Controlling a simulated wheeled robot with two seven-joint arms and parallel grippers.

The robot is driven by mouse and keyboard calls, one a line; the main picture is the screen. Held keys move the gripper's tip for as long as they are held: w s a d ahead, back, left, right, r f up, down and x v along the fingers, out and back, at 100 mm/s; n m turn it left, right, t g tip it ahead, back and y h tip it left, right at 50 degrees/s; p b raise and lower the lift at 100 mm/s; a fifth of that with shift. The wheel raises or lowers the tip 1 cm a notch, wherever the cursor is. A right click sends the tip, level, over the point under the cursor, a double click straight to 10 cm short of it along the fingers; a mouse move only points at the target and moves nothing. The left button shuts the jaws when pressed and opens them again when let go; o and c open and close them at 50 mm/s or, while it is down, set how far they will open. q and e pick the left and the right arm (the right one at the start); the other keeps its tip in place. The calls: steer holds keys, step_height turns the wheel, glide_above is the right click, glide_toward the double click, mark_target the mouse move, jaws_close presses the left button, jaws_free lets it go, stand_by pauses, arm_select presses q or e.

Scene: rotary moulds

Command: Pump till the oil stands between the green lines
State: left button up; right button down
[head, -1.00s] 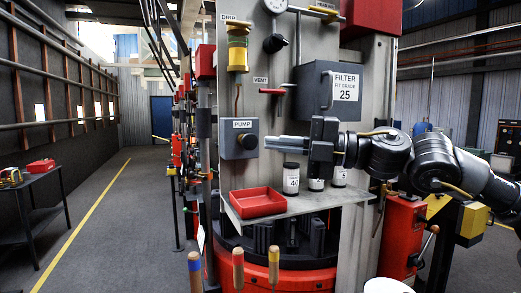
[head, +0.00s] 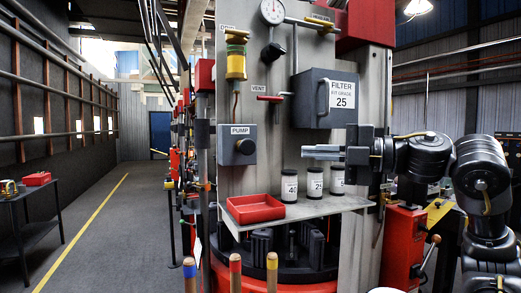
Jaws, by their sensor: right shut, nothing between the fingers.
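The grey PUMP box (head: 232,131) is on the machine's front panel, with a round dark knob (head: 245,146) on its face. Above it hangs the DRIP oiler (head: 236,62), a sight glass with yellow-amber contents and a thin pipe below. The green lines and exact oil level are too small to tell. My right gripper (head: 306,152) is shut and empty, pointing left. It is to the right of the PUMP box, apart from it, above the shelf jars. My left gripper is not in view.
A shelf (head: 320,208) below holds a red tray (head: 255,208) and dark jars (head: 289,186) with white labels. A red VENT lever (head: 269,98), a FILTER box (head: 312,98) and a dial gauge (head: 272,12) are on the panel. Wooden-handled tools (head: 235,272) stand in front.

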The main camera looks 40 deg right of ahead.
steer(key=p, duration=1)
glide_toward(245, 147)
steer(key=a+x, duration=0.1)
steer(key=x, duration=0.4)
steer(key=shift+w+d+f, duration=0.1)
steer(key=shift+w+d, duration=0.15)
steer(key=shift+w, duration=0.1)
